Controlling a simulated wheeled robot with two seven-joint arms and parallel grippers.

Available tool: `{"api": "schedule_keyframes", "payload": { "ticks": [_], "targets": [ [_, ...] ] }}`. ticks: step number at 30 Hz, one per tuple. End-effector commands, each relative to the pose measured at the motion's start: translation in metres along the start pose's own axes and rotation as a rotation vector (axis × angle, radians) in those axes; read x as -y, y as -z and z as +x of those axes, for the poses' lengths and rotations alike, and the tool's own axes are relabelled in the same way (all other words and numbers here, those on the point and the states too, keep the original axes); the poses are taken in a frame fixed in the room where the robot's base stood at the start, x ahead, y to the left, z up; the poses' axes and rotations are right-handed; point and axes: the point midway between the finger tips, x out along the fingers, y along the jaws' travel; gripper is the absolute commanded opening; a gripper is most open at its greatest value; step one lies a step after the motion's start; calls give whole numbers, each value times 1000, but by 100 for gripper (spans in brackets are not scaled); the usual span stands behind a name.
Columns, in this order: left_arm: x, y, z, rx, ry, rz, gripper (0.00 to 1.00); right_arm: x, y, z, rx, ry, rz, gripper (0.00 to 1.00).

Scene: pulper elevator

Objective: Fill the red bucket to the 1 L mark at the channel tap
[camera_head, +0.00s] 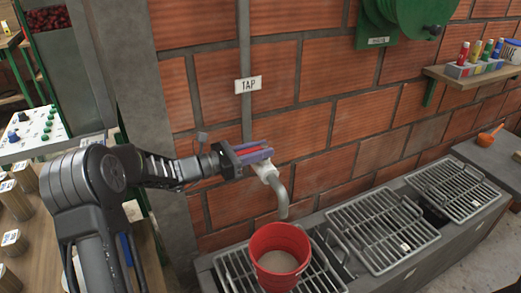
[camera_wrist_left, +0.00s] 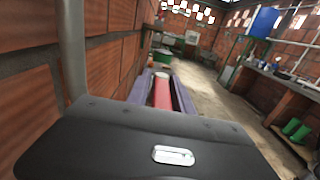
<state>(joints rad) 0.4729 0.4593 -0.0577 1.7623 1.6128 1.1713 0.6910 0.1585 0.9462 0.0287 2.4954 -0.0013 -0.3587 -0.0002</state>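The red bucket (camera_head: 280,258) stands upright on the left metal grate, under the tap's spout. A pale greyish surface shows inside it; I cannot tell whether it is water or the bottom, and no litre mark is readable. The grey tap (camera_head: 279,190) comes from the brick wall under a TAP sign, its spout bent down. No stream is clearly visible below it. My left gripper (camera_head: 256,155) is at the tap, its purple fingers on both sides of the red tap lever (camera_wrist_left: 162,94), apparently shut on it. My right gripper is out of view.
Metal grates (camera_head: 383,228) cover the channel to the right of the bucket. An orange ladle (camera_head: 490,136) lies on the ledge at the far right. A wall shelf (camera_head: 472,76) holds coloured tubes. A control panel (camera_head: 35,133) and several labelled canisters (camera_head: 14,200) are at left.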

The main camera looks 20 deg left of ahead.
Motion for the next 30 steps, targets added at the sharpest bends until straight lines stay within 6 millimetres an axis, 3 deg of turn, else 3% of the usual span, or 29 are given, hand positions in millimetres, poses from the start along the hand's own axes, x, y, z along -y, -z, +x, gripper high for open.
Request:
{"api": "schedule_keyframes", "payload": {
  "ticks": [9, 30],
  "targets": [
    [0, 0, 0, 0, 0, 0, 0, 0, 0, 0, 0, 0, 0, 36],
    [0, 0, 0, 0, 0, 0, 0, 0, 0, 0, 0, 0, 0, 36]
  ]
}}
